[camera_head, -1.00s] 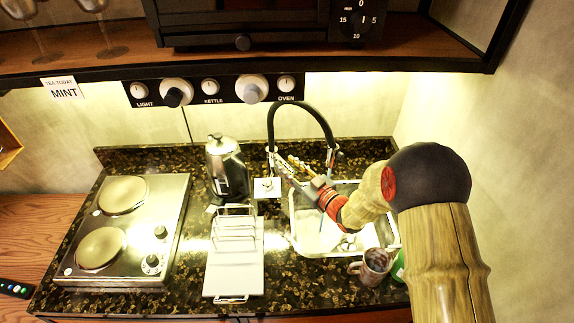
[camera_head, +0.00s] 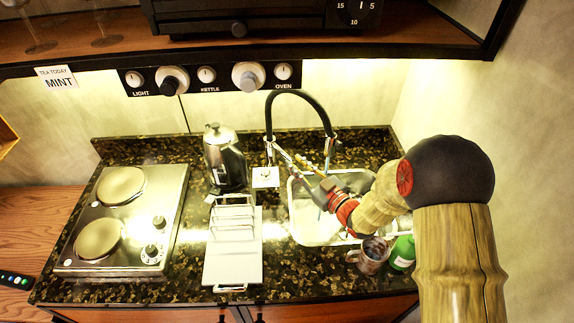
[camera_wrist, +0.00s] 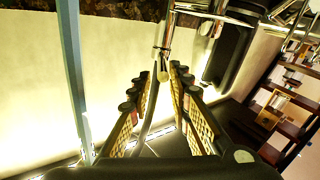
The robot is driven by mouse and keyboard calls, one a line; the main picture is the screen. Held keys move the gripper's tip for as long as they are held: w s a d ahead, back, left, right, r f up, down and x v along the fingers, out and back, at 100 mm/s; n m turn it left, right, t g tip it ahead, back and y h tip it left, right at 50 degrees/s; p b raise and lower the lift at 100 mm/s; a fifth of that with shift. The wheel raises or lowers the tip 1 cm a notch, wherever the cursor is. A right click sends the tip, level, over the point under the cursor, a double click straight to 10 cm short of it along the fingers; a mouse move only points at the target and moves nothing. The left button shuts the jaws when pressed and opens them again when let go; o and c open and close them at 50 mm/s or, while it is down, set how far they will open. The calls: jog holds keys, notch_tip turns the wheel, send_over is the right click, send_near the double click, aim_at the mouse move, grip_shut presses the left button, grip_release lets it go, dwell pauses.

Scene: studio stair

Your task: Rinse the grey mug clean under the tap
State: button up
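The grey mug (camera_head: 372,256) stands on the counter at the sink's front right corner, its handle to the left. Dark brownish marks show on it. The tap, with a black arched hose (camera_head: 298,94), stands behind the sink (camera_head: 306,238). My gripper (camera_head: 304,163) is at the tap, above the sink's back left part, away from the mug. In the wrist view my gripper's (camera_wrist: 163,72) fingers are apart, with a thin metal tap part (camera_wrist: 164,45) between or just beyond their tips. I cannot tell whether they touch it. The mug is not in the wrist view.
A green bottle (camera_head: 402,253) stands right of the mug, close to it. A kettle (camera_head: 225,158), a white board with a wire rack (camera_head: 233,258) and a two-plate hob (camera_head: 160,218) lie left of the sink. The shelf (camera_head: 420,40) overhangs the back of the counter.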

jog(key=a+t+h, duration=0.1)
jog(key=w+a+r+n+t+h+b, duration=0.1)
jog(key=a, duration=0.1)
jog(key=w+a+n+t, duration=0.1)
jog(key=a, duration=0.1)
jog(key=shift+a+r+h+b, duration=0.15)
jog(key=shift+r+h+b, duration=0.25)
grip_shut()
jog(key=n+h+b, duration=0.4)
jog(key=n+h, duration=0.1)
jog(key=h, duration=0.7)
send_near(277, 150)
jog(key=shift+t, duration=0.4)
jog(key=b+x, duration=0.1)
jog(key=x, duration=0.1)
jog(key=b+x, duration=0.2)
jog(key=shift+w+f, duration=0.15)
jog(key=shift+f, duration=0.1)
